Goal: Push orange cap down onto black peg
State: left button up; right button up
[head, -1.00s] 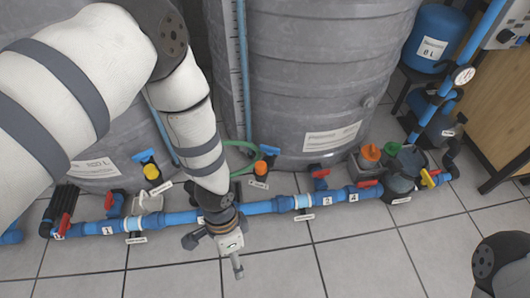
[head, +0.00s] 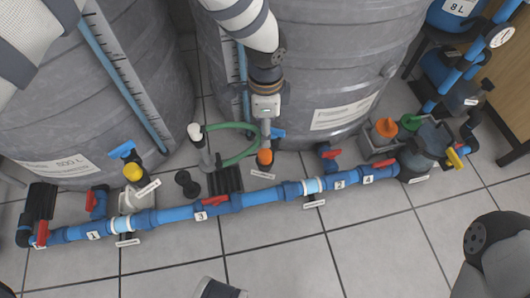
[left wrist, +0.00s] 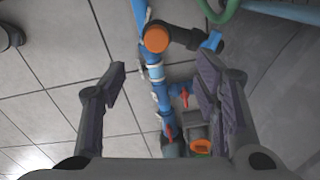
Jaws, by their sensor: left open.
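The orange cap (head: 265,156) sits on a dark upright fitting behind the blue pipe in the head view. In the left wrist view its round orange top (left wrist: 157,38) faces me, on a black fitting (left wrist: 180,36). How fully it is seated on the black peg cannot be told. My left gripper (head: 265,135) points down just behind and above the cap in the head view. In the left wrist view its two fingers (left wrist: 160,85) are wide apart with nothing held, and the cap shows beyond them.
A long blue pipe (head: 262,199) with red valve handles runs along the tiled floor. Large grey tanks (head: 325,55) stand behind. A green hose (head: 236,128) curves left of the cap. A yellow cap (head: 132,172) is at left, and another orange cap (head: 385,127) at right.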

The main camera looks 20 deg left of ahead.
pick_arm(q)
jog(key=b, duration=0.2)
send_over(263, 153)
jog(key=f, duration=0.6)
jog(key=shift+w+d+f, duration=0.2)
jog(key=shift+f, duration=0.1)
jog(key=shift+w+f, duration=0.1)
jog(key=shift+f, duration=0.15)
pick_arm(e)
jog(key=shift+s+f+g, duration=0.15)
jog(key=shift+s+f, duration=0.1)
jog(key=shift+f, duration=0.25)
jog(key=shift+s+f+g, duration=0.15)
jog(key=shift+s+f, duration=0.05)
jog(key=shift+f, duration=0.25)
pick_arm(q)
jog(key=f+b, duration=0.1)
jog(key=f, duration=0.2)
jog(key=f+b, duration=0.1)
jog(key=f, duration=0.1)
jog(key=shift+s+a+f+b, duration=0.1)
jog(key=shift+s+b, duration=0.2)
jog(key=shift+s, duration=0.05)
pick_arm(e)
jog(key=shift+s+f, duration=0.4)
jog(key=shift+f, duration=0.3)
pick_arm(q)
jog(key=shift+c, duration=0.2)
jog(key=c, duration=0.9)
